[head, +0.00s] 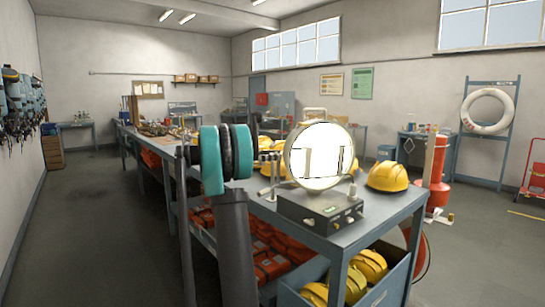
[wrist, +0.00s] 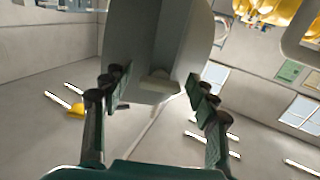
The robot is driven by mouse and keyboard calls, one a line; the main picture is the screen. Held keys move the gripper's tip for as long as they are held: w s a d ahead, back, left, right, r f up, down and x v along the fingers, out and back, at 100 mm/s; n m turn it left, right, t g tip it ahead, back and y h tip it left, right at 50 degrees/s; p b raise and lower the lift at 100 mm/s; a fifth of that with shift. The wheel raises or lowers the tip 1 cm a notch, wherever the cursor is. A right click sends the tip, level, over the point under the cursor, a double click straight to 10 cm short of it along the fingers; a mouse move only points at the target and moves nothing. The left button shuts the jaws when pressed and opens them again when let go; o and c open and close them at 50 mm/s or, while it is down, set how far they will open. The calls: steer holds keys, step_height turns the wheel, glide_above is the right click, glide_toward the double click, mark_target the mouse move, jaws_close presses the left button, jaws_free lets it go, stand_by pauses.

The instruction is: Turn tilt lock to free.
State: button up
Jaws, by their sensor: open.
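A round lamp-like unit (head: 320,156) with a bright white face and a pale rim stands on the near bench, behind a dark control box (head: 318,208) with light knobs on its front. I cannot tell which part is the tilt lock. In the wrist view my gripper (wrist: 157,86) is open, with its dark fingers spread apart. A large grey rounded body (wrist: 150,40) lies beyond and between the fingertips. A small pale tab (wrist: 160,84) shows at its lower edge, between the fingers; no contact is visible.
Yellow helmets stand on the bench (head: 365,222), one (head: 388,176) right of the lamp unit. Slim grey upright pieces stand left of the unit. More helmets (head: 366,266) fill a bin below. A red cylinder (head: 438,170) stands at the right. The left floor (head: 95,210) is clear.

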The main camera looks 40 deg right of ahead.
steer(key=shift+c, duration=0.2)
steer(key=c, duration=1.1)
steer(key=shift+n, duration=1.5)
steer(key=shift+c, duration=0.2)
steer(key=o, duration=1.2)
steer(key=v, duration=1.2)
